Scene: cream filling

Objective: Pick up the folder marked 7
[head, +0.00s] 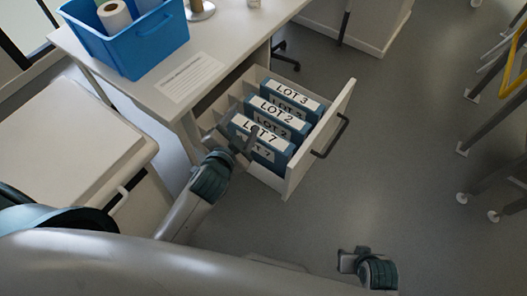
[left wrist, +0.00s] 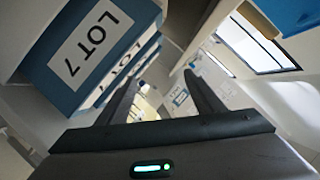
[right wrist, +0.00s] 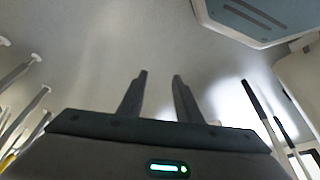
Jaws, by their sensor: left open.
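The blue folder marked LOT 7 (head: 277,147) stands in the open drawer (head: 318,140), nearest to me of the row. Its label also shows large in the left wrist view (left wrist: 90,45). My left gripper (head: 240,143) is open and empty at the near left end of this folder, with its fingers partly in front of it. In the left wrist view the folder lies to the left of the fingers, not between them. I cannot tell if a finger touches it. My right gripper (head: 349,259) is open and empty, low over the floor and away from the drawer.
Folders LOT 2 (head: 276,110) and LOT 3 (head: 292,88) stand behind LOT 7. White dividers fill the drawer's left side. A blue bin (head: 150,45) and a paper sheet (head: 190,78) are on the desk (head: 225,60). A white cabinet (head: 75,130) stands left.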

